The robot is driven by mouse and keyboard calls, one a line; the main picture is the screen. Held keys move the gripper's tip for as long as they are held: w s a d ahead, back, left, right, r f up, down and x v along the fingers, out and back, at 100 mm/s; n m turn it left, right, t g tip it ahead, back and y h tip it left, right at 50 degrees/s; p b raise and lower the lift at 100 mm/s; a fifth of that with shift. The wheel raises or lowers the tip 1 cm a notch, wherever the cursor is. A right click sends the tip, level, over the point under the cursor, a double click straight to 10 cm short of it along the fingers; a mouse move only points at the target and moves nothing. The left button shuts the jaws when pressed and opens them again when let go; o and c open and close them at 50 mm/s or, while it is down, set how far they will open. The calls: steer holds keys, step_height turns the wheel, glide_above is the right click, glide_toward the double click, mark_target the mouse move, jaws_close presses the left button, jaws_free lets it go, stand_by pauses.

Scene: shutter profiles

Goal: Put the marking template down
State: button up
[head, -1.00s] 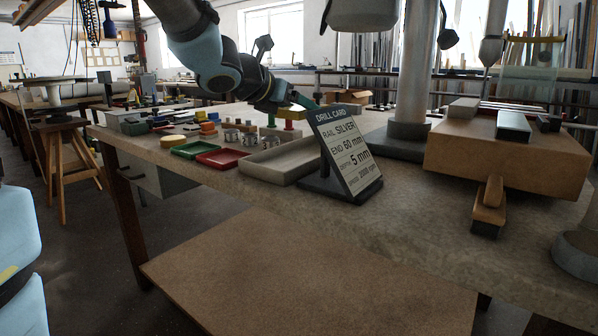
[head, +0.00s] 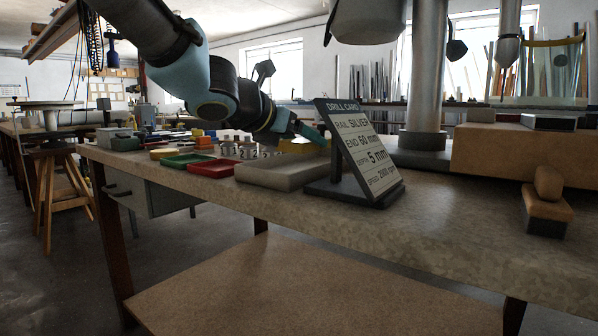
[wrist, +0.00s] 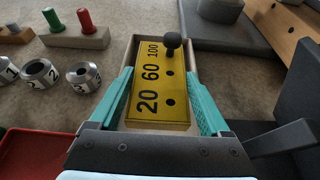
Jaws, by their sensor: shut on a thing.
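The marking template (wrist: 158,80) is a yellow plate marked 20, 60 and 100, with dark holes and a black knob at its far end. My gripper (wrist: 160,85) is shut on it, one teal finger along each side. In the wrist view the template lies within the outline of the grey tray (wrist: 187,52). In the head view my gripper (head: 307,135) is low at the back of the tray (head: 275,178), with the yellow template (head: 297,146) partly hidden behind the drill card. I cannot tell whether the template touches the tray floor.
The drill card (head: 365,150) on its dark stand is close to the right of the tray. Numbered metal bushings (wrist: 83,77), a block with green and red pegs (wrist: 75,38) and a red tray (wrist: 30,160) are to the left.

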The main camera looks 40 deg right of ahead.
steer(key=shift+f+b, duration=1.1)
steer(key=shift+f, duration=0.85)
steer(key=shift+f, duration=0.1)
steer(key=o, duration=1.3)
steer(key=shift+o, duration=0.2)
steer(key=shift+r, duration=0.2)
steer(key=p+v, duration=0.3)
steer(key=v, duration=0.7)
steer(key=shift+s+a+r+p, duration=0.1)
steer(key=shift+a+r+p, duration=0.05)
steer(key=shift+r+p, duration=0.15)
steer(key=shift+s+a, duration=0.2)
steer(key=shift+a, duration=0.5)
